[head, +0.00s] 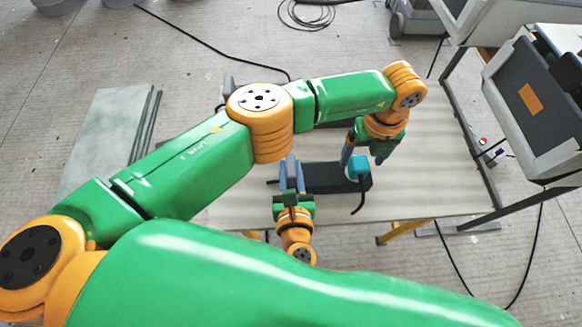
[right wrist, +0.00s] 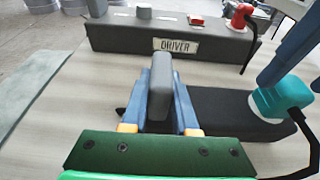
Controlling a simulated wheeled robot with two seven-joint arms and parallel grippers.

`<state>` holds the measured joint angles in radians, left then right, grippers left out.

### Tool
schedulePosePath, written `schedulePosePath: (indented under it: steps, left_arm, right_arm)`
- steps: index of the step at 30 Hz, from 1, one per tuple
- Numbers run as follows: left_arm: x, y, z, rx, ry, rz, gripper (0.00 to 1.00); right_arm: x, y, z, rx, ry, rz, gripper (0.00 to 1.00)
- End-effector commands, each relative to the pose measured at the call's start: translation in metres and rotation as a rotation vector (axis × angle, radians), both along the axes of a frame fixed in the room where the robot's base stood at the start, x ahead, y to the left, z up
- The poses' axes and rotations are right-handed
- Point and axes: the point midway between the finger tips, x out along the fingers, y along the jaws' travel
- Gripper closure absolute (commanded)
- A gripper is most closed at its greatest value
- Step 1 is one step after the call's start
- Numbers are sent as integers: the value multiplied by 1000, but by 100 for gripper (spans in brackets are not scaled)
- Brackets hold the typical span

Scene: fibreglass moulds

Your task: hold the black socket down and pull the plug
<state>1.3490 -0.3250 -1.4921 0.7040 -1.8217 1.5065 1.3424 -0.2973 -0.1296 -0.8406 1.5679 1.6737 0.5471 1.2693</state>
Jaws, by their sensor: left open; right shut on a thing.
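The black socket (head: 328,178) is a long dark block lying on the table; it also shows in the right wrist view (right wrist: 232,112). The teal plug (head: 357,167) stands at its right end, with a black cable drooping from it; it also shows in the right wrist view (right wrist: 281,98). My right gripper (head: 291,172) is shut on a grey upright block (right wrist: 160,88) at the socket's left end. I cannot tell how that block joins the socket. My left gripper (head: 352,153) is open, pointing down at the plug. Its far finger is partly hidden.
The pale table (head: 430,165) is clear on the right. A grey and dark case (head: 535,110) stands beyond its right edge.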

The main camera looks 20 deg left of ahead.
Motion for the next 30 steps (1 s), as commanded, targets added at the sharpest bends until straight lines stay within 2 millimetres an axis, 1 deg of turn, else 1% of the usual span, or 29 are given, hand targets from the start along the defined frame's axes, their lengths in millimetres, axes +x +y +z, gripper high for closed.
schedulePosePath:
  steps: [3, 9, 15, 30]
  left_arm:
    - [-1, 0, -16, 0, 3, 2, 15]
    - [0, 0, -34, -1, 2, 2, 15]
    - [0, 0, -38, 0, 1, 1, 15]
    - [0, 0, -38, 0, 1, 1, 15]
  right_arm:
    - [0, 0, 0, 1, -1, 1, 100]
    - [0, 0, 0, 1, -1, 1, 100]
    - [0, 0, 0, 1, -1, 1, 100]
    - [0, 0, 0, 1, -1, 1, 100]
